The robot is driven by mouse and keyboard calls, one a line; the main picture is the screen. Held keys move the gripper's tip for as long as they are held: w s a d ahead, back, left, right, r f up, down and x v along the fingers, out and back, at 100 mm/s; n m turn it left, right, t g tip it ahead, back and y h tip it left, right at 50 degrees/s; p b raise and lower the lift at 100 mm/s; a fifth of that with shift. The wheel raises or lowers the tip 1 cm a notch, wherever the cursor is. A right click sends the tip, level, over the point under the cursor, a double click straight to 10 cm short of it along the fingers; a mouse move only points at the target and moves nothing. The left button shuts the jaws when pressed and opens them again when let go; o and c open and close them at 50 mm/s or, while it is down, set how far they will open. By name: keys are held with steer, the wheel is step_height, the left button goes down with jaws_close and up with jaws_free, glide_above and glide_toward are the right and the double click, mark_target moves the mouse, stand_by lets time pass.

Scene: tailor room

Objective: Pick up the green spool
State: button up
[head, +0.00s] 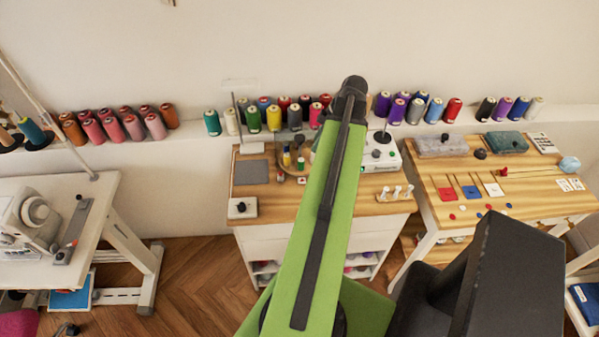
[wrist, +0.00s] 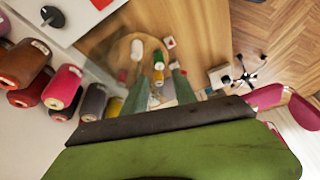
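In the head view, a small green spool (head: 300,163) stands on the wooden table (head: 330,205), just left of my arm. My gripper (wrist: 160,72) shows in the wrist view as two green fingers spread apart, pointing towards the small spools. I see nothing held between them. In the head view my arm hides the gripper.
Large thread cones, including green ones (head: 254,120), line the wall shelf behind the table. A white box with a green button (head: 380,155) stands right of my arm. A grey pad (head: 251,172) lies at the left.

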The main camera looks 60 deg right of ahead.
mark_target(303, 160)
steer(key=b+x, duration=0.6)
steer(key=x, duration=0.2)
steer(key=shift+s+f, duration=0.1)
steer(key=shift+f, duration=0.3)
steer(key=b+x, duration=0.5)
steer(key=shift+w+d, duration=0.1)
steer(key=shift+w, duration=0.3)
steer(key=shift+r, duration=0.2)
jaws_close()
